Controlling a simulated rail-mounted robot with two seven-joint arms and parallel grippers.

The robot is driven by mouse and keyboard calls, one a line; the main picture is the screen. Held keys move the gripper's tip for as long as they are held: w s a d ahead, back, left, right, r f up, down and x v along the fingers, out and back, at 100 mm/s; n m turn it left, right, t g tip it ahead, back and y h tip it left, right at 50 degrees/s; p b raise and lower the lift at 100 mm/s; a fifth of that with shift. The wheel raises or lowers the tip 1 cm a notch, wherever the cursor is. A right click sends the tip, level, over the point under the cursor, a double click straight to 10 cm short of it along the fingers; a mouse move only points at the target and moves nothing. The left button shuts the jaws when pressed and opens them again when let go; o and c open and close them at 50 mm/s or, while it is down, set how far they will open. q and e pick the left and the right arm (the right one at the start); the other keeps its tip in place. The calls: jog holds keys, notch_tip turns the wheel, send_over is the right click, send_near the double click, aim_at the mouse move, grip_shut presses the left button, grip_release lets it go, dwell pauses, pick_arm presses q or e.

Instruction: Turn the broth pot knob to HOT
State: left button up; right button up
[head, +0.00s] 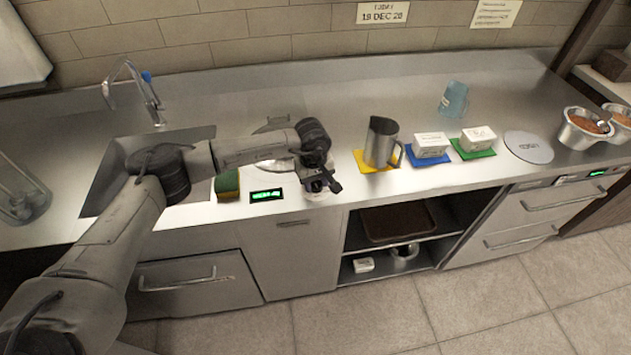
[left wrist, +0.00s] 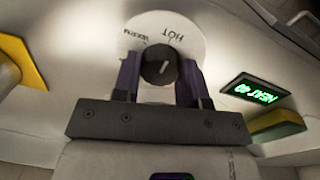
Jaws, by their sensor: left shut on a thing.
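The broth pot knob (left wrist: 160,65) is dark and round with a short pale line on its face. It sits on a white dial plate (left wrist: 204,38) that carries the word HOT and a second, smaller word to its left in the left wrist view. The pale line leans up and slightly right, toward the HOT side. My left gripper (head: 326,186) is at the counter's front edge, with its fingers (left wrist: 158,78) on both sides of the knob, shut on it. In the head view the gripper hides the knob. My right gripper is not in view.
A lit green display (head: 266,195) and a green-yellow sponge (head: 227,186) are left of the gripper. A metal pitcher (head: 381,142) stands on a yellow mat (head: 362,164) to its right. White blocks sit on blue (head: 412,160) and green (head: 460,150) mats. A sink lies behind the arm.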

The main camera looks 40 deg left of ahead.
aim_at(313, 184)
pick_arm(q)
jog(key=shift+r, duration=0.1)
jog(key=o, duration=0.9)
jog(key=shift+r, duration=0.3)
jog(key=r, duration=0.4)
jog(key=r+p, duration=0.1)
jog(key=r, duration=0.8)
jog(key=shift+s+a, duration=0.15)
jog(key=shift+s, duration=0.2)
